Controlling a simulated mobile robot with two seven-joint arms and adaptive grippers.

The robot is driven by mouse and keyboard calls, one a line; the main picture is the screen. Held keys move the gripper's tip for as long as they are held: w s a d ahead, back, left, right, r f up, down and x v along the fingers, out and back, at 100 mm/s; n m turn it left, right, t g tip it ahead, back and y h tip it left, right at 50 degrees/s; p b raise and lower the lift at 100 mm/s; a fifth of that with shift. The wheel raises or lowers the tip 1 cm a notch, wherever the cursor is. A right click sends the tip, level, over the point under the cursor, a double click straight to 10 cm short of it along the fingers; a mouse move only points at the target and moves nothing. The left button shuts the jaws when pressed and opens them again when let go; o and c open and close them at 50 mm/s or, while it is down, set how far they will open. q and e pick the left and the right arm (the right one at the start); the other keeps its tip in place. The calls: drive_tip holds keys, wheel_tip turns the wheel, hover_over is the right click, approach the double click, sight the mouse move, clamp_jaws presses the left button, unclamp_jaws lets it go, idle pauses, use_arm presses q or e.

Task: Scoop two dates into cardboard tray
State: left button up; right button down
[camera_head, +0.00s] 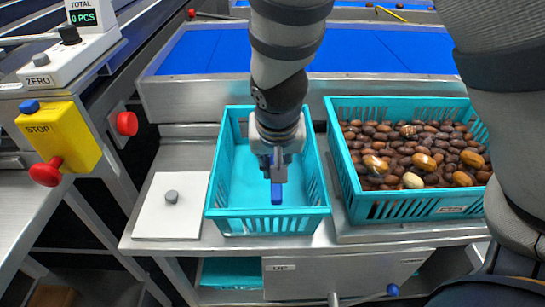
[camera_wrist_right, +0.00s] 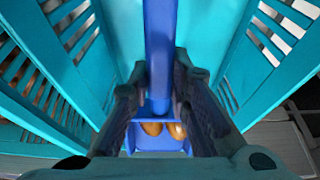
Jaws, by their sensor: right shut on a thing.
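My right gripper (camera_head: 277,165) is shut on the handle of a blue scoop (camera_head: 276,194) and holds it over the left teal crate. The right wrist view shows the scoop (camera_wrist_right: 160,60) between the fingers, with two brown dates (camera_wrist_right: 152,128) (camera_wrist_right: 177,130) at its blue pan; the head view hides them. Many dark dates, with some lighter ones, fill the right teal crate (camera_head: 400,209). The left teal crate (camera_head: 222,185) shows no dates in its visible part. I cannot make out a cardboard tray. My left gripper is not in view.
A white plate with a grey knob (camera_head: 171,197) lies left of the crates. A yellow stop box (camera_head: 62,137) with a red button and a counter (camera_head: 85,14) stand further left. A blue belt (camera_head: 390,48) runs behind. Crate walls stand close around the scoop.

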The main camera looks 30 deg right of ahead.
drive_tip(key=shift+a+r+t, duration=0.1)
drive_tip(key=shift+r+t, duration=0.2)
drive_tip(key=shift+r, duration=1.5)
drive_tip(key=shift+r, duration=0.1)
